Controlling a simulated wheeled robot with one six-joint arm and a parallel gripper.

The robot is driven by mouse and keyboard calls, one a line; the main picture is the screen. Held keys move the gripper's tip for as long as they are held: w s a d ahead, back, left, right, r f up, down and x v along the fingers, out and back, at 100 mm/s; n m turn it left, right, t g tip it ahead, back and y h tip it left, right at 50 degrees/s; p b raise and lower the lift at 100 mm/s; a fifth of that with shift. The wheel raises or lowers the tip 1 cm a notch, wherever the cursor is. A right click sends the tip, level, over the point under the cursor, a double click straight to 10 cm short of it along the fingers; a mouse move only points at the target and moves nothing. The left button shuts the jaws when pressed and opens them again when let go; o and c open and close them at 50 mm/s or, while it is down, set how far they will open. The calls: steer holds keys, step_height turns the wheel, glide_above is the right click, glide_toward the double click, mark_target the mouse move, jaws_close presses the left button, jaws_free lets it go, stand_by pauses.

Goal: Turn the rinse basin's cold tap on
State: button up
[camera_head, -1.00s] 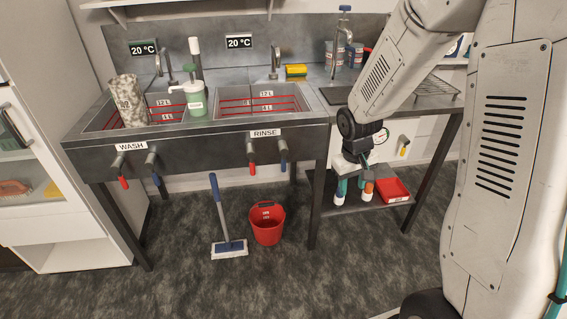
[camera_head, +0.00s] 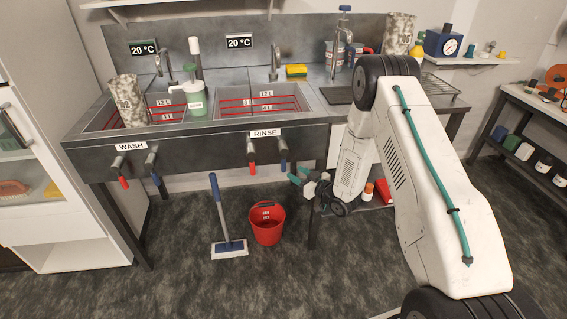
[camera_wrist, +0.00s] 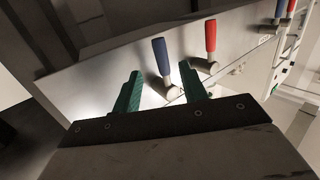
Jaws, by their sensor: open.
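The rinse basin (camera_head: 222,107) is the right one of two sinks, with a RINSE label on its front. Its cold tap has a blue lever (camera_head: 284,164) hanging down below the front panel, right of the red lever (camera_head: 252,168). In the wrist view the blue lever (camera_wrist: 160,55) stands beyond and between my finger lines, with the red lever (camera_wrist: 210,37) to its right. My gripper (camera_head: 296,175) is open and empty, just right of and slightly below the blue lever. Its teal fingers also show in the wrist view (camera_wrist: 160,84). I cannot tell whether they touch the lever.
The wash basin (camera_head: 88,124) has its own red and blue levers at the left. A red bucket (camera_head: 267,228) and a mop (camera_head: 229,246) stand on the floor below. A bench leg (camera_head: 313,215) is close to my gripper. Open floor lies in front.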

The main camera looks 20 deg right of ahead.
mark_target(286, 163)
steer(key=shift+t, duration=0.3)
steer(key=x, duration=0.2)
steer(key=r+x, duration=0.1)
steer(key=x, duration=0.4)
steer(key=shift+w+a+r, duration=0.3)
steer(key=shift+a, duration=0.05)
jaws_close()
